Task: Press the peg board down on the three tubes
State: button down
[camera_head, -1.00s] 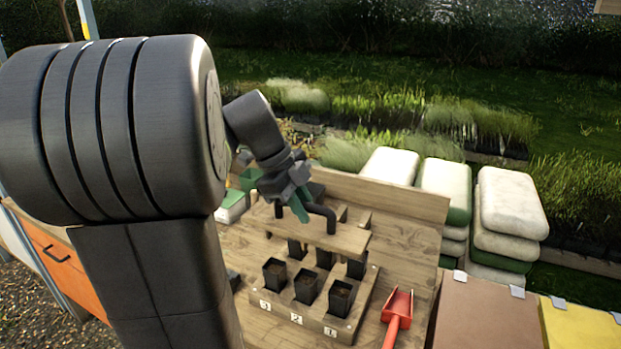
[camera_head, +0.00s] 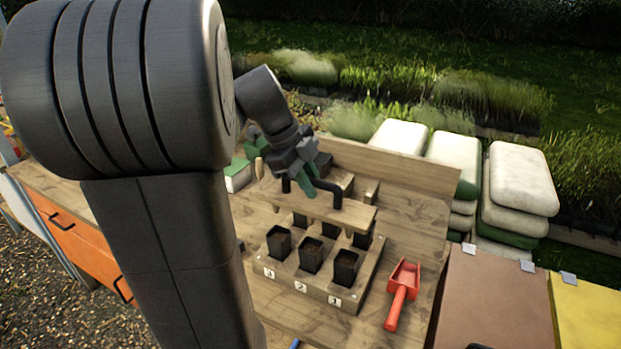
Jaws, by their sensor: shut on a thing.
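The peg board (camera_head: 340,213) is a flat wooden plank with a black bar handle (camera_head: 334,188) on top. My gripper (camera_head: 306,184) is shut on this handle. The board is level over the back row of black square tubes, and its pegs are hidden. Parts of the back tubes show below its front edge, one at the right end (camera_head: 363,241). I cannot tell whether board and tubes touch. In the front row, three open tubes, left (camera_head: 279,242), middle (camera_head: 311,256) and right (camera_head: 344,268), stand upright in a wooden rack (camera_head: 318,287) with number labels.
A red scoop (camera_head: 402,292) lies on the wooden bench right of the rack. Wooden blocks (camera_head: 340,178) stand behind the board, before the bench's raised back edge (camera_head: 410,170). Stacked sacks (camera_head: 522,180) stand beyond. My arm hides the left of the bench.

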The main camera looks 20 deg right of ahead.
jog(key=b, duration=0.4)
send_over(311, 224)
jog(key=shift+w+d+f, duration=0.1)
jog(key=shift+w+f, duration=0.1)
jog(key=shift+f, duration=0.9)
jog(key=shift+w+d+f, duration=0.1)
jog(key=shift+w+f, duration=0.1)
jog(key=shift+f, duration=0.9)
jog(key=shift+f+b, duration=0.7)
jog(key=shift+f, duration=0.2)
jog(key=shift+f+b, duration=0.7)
jog(key=shift+b, duration=0.15)
jog(key=shift+f+b, duration=1.15)
jog(key=shift+b, duration=0.5)
dwell(1.9)
